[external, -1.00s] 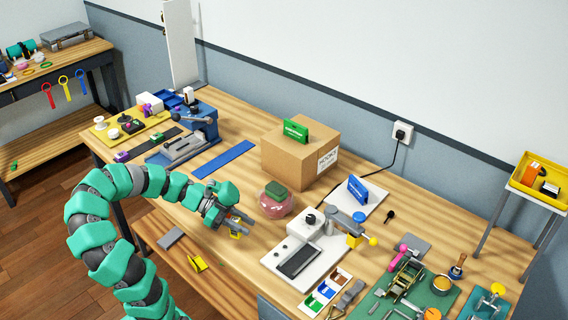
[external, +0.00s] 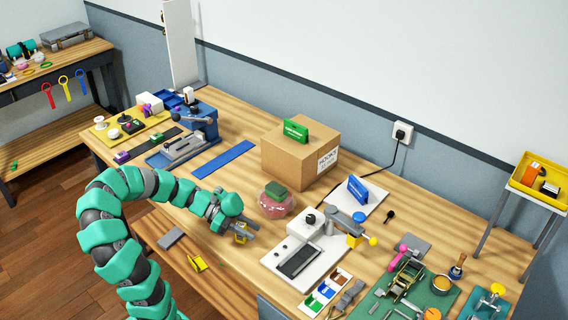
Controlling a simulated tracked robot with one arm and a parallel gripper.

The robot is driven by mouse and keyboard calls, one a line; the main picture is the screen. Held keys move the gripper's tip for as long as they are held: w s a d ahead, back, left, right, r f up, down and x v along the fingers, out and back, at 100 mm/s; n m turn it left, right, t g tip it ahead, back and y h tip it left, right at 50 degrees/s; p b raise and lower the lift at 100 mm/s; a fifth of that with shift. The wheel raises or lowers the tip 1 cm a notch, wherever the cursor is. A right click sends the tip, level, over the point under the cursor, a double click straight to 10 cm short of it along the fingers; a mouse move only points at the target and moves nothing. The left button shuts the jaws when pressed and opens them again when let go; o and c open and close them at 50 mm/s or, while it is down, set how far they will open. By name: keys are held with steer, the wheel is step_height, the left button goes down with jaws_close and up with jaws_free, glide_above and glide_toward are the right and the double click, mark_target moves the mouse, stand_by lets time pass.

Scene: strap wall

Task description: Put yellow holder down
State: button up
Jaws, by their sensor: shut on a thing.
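My gripper (external: 246,232) is over the front part of the wooden workbench (external: 225,257), left of the white-based machine. It is shut on a small yellow holder (external: 240,238), which is partly hidden by the jaws. I cannot tell whether the holder touches the bench top. Another yellow piece (external: 197,263) lies lower down, to the left below my gripper.
A pink bowl with a green block (external: 276,203) stands just right of and behind my gripper. The white-based machine (external: 298,258) is to the right. A cardboard box (external: 300,152) and a blue strip (external: 224,159) are farther back. A grey block (external: 171,238) lies at left.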

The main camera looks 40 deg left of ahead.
steer(key=o, duration=1)
steer(key=shift+o, duration=0.2)
steer(key=shift+r+p, duration=0.15)
steer(key=shift+p, duration=0.15)
steer(key=p+v, duration=0.2)
steer(key=v, duration=1)
